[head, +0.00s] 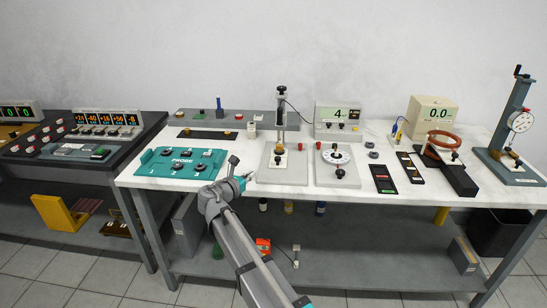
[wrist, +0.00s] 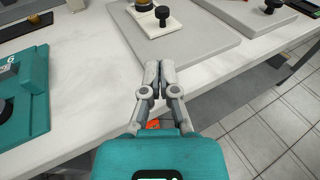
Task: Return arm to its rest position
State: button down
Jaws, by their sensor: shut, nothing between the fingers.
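My gripper (wrist: 156,72) is shut with nothing between its fingers in the wrist view. It is over the front edge of the white-topped bench (wrist: 90,80). In the head view my gripper (head: 246,177) is small, at the bench's front edge, right of the teal probe panel (head: 180,172) and in front of a grey base plate (head: 285,178). The teal panel also shows at the left of the wrist view (wrist: 28,107). My arm reaches up from the bottom of the head view toward the bench.
A post with a clamp (head: 281,115) stands on the grey plate. A dial plate (head: 337,177), a red coil (head: 441,142) and a dial gauge stand (head: 515,115) are further right. A second bench (head: 80,145) is at left. Tiled floor (head: 60,270) is open in front.

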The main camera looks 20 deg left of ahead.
jog(key=d+f+m+g, duration=0.1)
jog(key=d+m, duration=0.2)
jog(key=d, duration=0.3)
jog(key=w+d+f+m+g+h, duration=0.1)
jog(key=d+f+m+g, duration=0.1)
jog(key=d, duration=0.4)
jog(key=w+d+f+m+g+h, duration=0.1)
jog(key=d+f+m, duration=0.1)
jog(key=d, duration=0.3)
jog(key=shift+d+f+m+g, duration=0.2)
jog(key=shift+d+m+g, duration=0.2)
jog(key=shift+m, duration=0.4)
jog(key=s+d+f+m+g, duration=0.1)
jog(key=d+f+m+g, duration=0.1)
jog(key=d+m, duration=0.35)
jog(key=s+d+f+m+g, duration=0.2)
jog(key=d+f+m, duration=0.1)
jog(key=d, duration=0.6)
jog(key=s+d+f+m+g+y, duration=0.3)
jog(key=s+d+m+g, duration=0.1)
jog(key=s+d+m, duration=0.45)
jog(key=s+d+f+m+g+y, duration=0.3)
jog(key=s+d+m, duration=0.4)
jog(key=d, duration=0.2)
notch_tip(320, 180, up, 20)
jog(key=p, duration=1.9)
jog(key=shift+d+m+p, duration=0.15)
jog(key=shift+m+p, duration=0.15)
